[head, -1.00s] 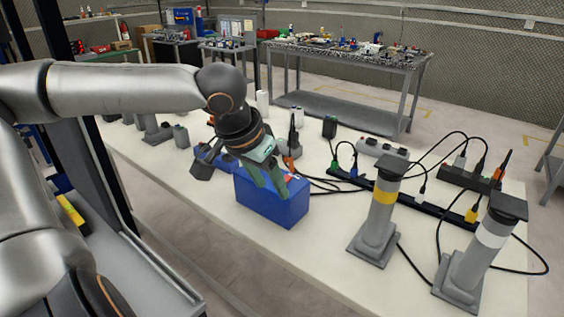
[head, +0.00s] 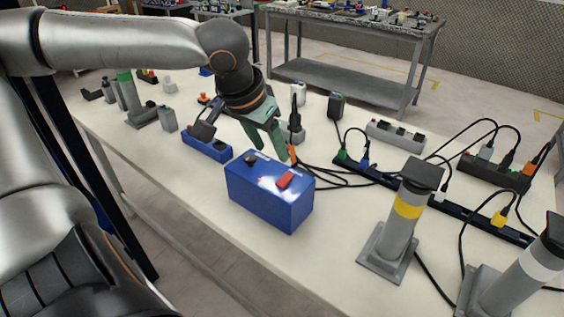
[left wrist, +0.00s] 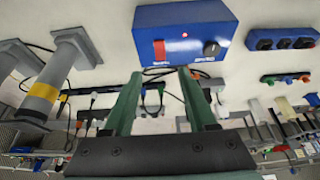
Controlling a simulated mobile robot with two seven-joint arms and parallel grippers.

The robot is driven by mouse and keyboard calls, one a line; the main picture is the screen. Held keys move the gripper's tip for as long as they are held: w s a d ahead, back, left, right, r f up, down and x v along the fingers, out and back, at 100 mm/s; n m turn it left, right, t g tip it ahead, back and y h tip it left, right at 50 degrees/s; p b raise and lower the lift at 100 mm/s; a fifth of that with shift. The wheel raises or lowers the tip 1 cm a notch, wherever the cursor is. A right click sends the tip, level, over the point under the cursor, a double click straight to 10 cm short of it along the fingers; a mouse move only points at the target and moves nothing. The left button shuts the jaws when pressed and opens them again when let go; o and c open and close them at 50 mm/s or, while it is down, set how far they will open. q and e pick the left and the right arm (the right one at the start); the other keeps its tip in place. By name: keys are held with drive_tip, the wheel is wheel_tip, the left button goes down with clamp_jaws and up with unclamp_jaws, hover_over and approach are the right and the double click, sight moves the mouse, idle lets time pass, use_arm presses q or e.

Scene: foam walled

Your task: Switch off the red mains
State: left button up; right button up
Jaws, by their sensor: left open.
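The blue box (head: 268,197) stands on the pale table. Its top carries a red rocker switch (head: 284,181), a small red light and a black knob (head: 249,159). In the left wrist view the box (left wrist: 185,15) is at the top. There the red switch (left wrist: 160,50) lies left of the lit red light (left wrist: 185,35) and the black knob (left wrist: 211,49). My left gripper (head: 273,153) is open and empty, above and just beyond the box's far edge, apart from the switch. Its fingers also show in the left wrist view (left wrist: 160,76), below the switch. My right gripper is not in view.
Grey posts, one with a yellow band (head: 405,207), stand to the right. A black power strip (head: 455,207) with plugs and loose cables lies behind them. A smaller blue socket block (head: 207,147) is left of the box. The table in front of the box is clear.

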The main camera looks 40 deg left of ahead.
sight(285, 179)
use_arm(q)
drive_tip(key=b+x, duration=0.2)
drive_tip(key=x, duration=0.7)
drive_tip(key=shift+s, duration=0.1)
drive_tip(key=shift+b+x, duration=0.45)
drive_tip(key=shift+x, duration=0.5)
drive_tip(key=shift+r, duration=0.1)
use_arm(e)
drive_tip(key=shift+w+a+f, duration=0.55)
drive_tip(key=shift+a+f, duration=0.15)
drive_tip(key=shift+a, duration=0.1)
use_arm(q)
drive_tip(key=shift+c, duration=0.2)
drive_tip(key=c, duration=0.4)
clamp_jaws()
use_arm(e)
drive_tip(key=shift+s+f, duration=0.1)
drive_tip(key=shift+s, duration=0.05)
